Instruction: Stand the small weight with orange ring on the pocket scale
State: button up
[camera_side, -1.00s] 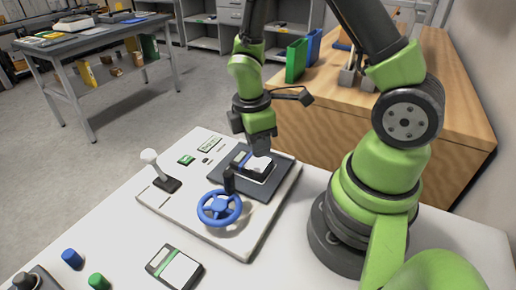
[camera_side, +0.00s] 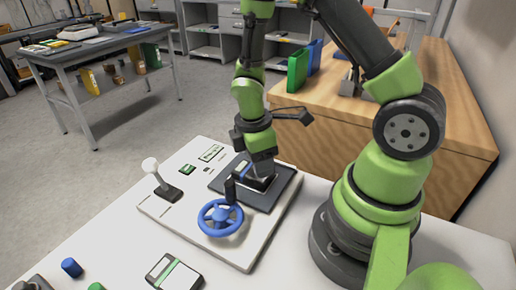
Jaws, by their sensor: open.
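I cannot make out a small weight with an orange ring in this view. A small scale-like device (camera_side: 174,274) with a dark display, a green stripe and a pale plate lies on the white table at the bottom; I cannot tell whether it is the pocket scale. My gripper (camera_side: 262,181) is open and points down, low over the dark square plate (camera_side: 284,186) on the pale panel. It hides most of the white-topped device on that plate, of which a pale corner (camera_side: 241,167) shows. Whether a weight is between the fingers is hidden.
A blue handwheel (camera_side: 220,217) with a dark upright part behind it stands close in front of my gripper. A white-knobbed lever (camera_side: 158,176) rises on the panel's left. A blue cylinder (camera_side: 71,267) and a green cylinder (camera_side: 96,286) stand at the lower left.

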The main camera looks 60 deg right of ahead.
notch_tip(320, 180, up, 11)
jog(key=w+a, duration=0.1)
jog(key=s+a+r+m+t+y, duration=0.1)
jog(key=s+a+r+m+t, duration=0.2)
jog(key=r+m, duration=0.3)
jog(key=s+a+r+m+t+y, duration=0.2)
jog(key=s+r+m+t, duration=0.3)
jog(key=s+r+m, duration=0.1)
jog(key=shift+s+a+r+m, duration=0.35)
jog(key=shift+r+m, duration=0.35)
jog(key=shift+m, duration=0.3)
